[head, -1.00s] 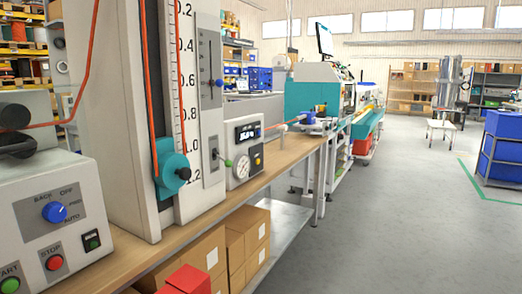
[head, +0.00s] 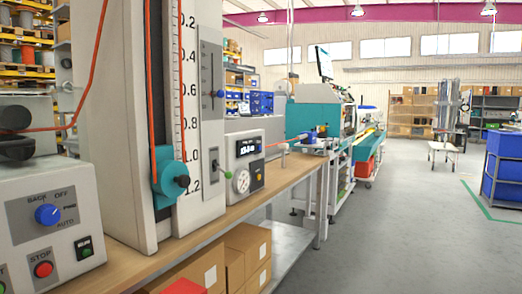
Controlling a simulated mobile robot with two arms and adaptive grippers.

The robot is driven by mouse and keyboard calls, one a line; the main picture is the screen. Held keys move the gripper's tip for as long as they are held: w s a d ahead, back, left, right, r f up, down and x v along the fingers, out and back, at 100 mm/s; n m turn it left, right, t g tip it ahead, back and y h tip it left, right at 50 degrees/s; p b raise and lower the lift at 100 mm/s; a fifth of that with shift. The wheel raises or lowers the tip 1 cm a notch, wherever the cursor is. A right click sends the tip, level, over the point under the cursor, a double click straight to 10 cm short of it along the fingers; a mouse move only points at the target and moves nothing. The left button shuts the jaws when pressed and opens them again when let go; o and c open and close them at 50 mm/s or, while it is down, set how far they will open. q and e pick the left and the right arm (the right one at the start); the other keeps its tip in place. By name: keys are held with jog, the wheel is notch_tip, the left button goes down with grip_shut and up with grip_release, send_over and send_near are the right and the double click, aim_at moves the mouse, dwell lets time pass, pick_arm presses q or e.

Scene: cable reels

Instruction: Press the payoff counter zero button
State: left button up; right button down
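A small white box (head: 231,165) with a dark digital display (head: 249,147), a round white gauge (head: 242,181) and a small yellowish button (head: 258,177) stands on the bench beyond the tall scale column. The display digits are too small to read surely, and I cannot tell whether this is the payoff counter. At the near left, a white control box (head: 100,214) carries a blue selector knob (head: 47,214), a red STOP button (head: 42,269) and a small black switch or display with green (head: 85,248). No button is labelled zero legibly. Neither gripper is in view.
Cardboard boxes (head: 245,255) lie below.

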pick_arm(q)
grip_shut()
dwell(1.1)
